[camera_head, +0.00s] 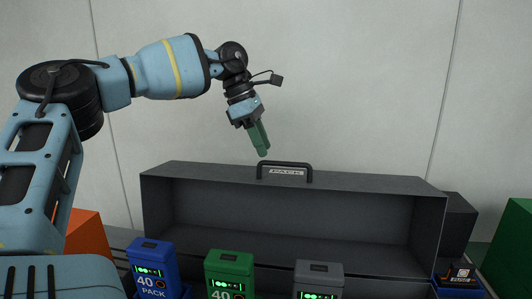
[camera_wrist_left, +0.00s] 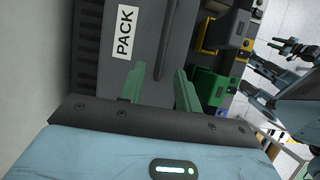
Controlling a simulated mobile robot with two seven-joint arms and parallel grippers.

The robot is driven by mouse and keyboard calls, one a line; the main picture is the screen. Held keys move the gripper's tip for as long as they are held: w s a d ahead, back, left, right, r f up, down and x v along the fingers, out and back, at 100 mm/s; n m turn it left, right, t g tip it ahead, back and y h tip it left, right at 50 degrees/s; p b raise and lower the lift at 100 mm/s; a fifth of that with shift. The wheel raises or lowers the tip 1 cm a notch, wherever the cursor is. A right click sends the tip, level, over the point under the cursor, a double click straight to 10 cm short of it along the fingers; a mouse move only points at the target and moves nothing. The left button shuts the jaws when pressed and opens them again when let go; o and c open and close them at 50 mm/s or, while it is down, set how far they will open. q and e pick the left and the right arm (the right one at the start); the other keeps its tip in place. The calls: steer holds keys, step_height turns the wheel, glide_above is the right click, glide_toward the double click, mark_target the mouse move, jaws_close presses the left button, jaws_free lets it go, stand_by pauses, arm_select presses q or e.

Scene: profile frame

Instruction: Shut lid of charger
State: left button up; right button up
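The charger's dark grey lid (camera_head: 290,215) stands open and upright, its hollow inner side facing me in the head view. A black handle (camera_head: 285,165) with a PACK label sits at its top edge. The label (camera_wrist_left: 125,33) and the dark lid surface (camera_wrist_left: 185,50) show in the left wrist view. My left gripper (camera_head: 262,152) points down just above the handle's left end, with a small gap in the picture; depth is hard to tell. Its green fingers (camera_wrist_left: 160,90) are apart with nothing between them. My right gripper cannot be made out.
Blue (camera_head: 152,265), green (camera_head: 229,272) and grey (camera_head: 318,280) battery packs stand in front of the lid, with green lights lit. An orange block (camera_head: 86,232) is at left and a green box (camera_head: 510,245) at right. Free space lies above the lid, before a pale wall.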

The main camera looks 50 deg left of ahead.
arm_select(q)
steer(key=shift+x, duration=1.45)
jaws_close()
